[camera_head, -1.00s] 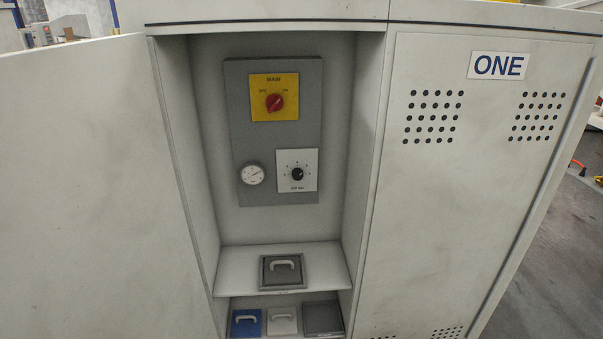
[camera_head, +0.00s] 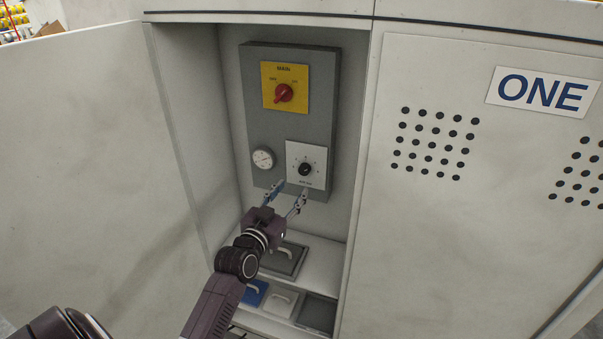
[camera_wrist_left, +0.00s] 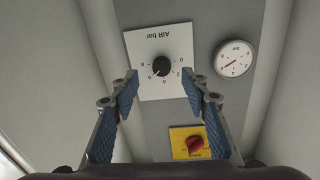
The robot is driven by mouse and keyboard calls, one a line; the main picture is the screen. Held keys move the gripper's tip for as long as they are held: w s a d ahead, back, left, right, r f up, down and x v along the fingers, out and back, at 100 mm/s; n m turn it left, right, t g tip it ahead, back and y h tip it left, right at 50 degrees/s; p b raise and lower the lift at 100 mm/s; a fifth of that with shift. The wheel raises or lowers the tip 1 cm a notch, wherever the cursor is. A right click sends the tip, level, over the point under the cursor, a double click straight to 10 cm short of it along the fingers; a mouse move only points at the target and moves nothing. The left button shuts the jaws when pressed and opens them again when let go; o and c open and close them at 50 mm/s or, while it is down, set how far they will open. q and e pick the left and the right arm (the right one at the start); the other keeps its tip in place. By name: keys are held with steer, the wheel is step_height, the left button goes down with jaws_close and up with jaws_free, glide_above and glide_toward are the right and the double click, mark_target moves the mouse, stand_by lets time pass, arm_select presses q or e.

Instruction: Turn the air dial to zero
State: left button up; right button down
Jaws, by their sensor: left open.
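The air dial (camera_head: 305,169) is a black knob on a white plate marked with numbers, on a grey panel (camera_head: 322,100) inside the open cabinet. In the left wrist view the dial (camera_wrist_left: 161,66) appears upside down, beyond and between my fingertips, with "AIR bar" on its plate. My left gripper (camera_head: 287,190) is open and empty, its blue-padded fingers just below and in front of the dial plate. The gripper (camera_wrist_left: 160,84) shows no contact with the knob. A round pressure gauge (camera_head: 263,158) sits left of the dial. My right gripper is not in view.
A yellow MAIN plate with a red switch (camera_head: 285,93) is above the dial. Below are a shelf with a grey handled lid (camera_head: 284,262) and a blue lid (camera_head: 254,292). The open door (camera_head: 80,150) is at left; the closed door ONE (camera_head: 480,230) is at right.

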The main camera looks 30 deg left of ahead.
mark_target(303, 173)
arm_select(q)
steer(key=w, duration=0.2)
steer(key=w+a, duration=0.1)
steer(key=w, duration=0.3)
steer(key=shift+a+r, duration=0.15)
steer(key=shift+r, duration=0.15)
steer(key=shift+w+a+p, duration=0.15)
steer(key=shift+w+p, duration=0.15)
steer(key=shift+w, duration=0.5)
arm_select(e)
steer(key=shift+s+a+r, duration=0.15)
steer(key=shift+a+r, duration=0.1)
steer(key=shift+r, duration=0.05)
arm_select(q)
jaws_close()
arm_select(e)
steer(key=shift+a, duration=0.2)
